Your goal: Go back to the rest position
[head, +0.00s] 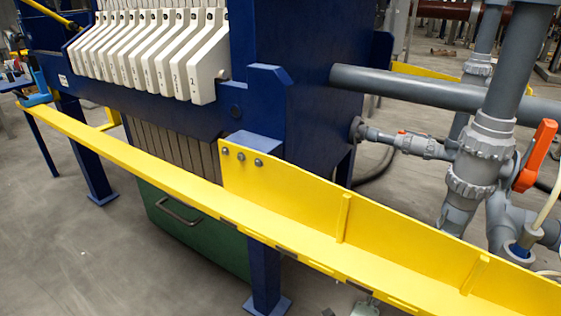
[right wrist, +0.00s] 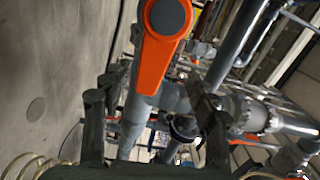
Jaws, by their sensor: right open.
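My right gripper (right wrist: 151,103) shows in the right wrist view as two dark fingers spread wide apart, with nothing held between them. An orange valve handle (right wrist: 161,52) with a grey round hub lies beyond the fingers, its narrow end pointing down towards the gap. I cannot tell how far it is from the fingertips. In the head view an orange handle (head: 535,155) stands on the grey pipework at the right, with no gripper beside it. I cannot tell whether both views show the same handle. My left gripper is not in view.
A blue filter press with white plates (head: 150,52) stands at the left of the head view. A yellow guard rail (head: 300,200) runs across in front. Grey pipes (head: 440,88) fill the right side. A green bin (head: 190,225) sits below the press. Open floor (head: 90,250) lies at lower left.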

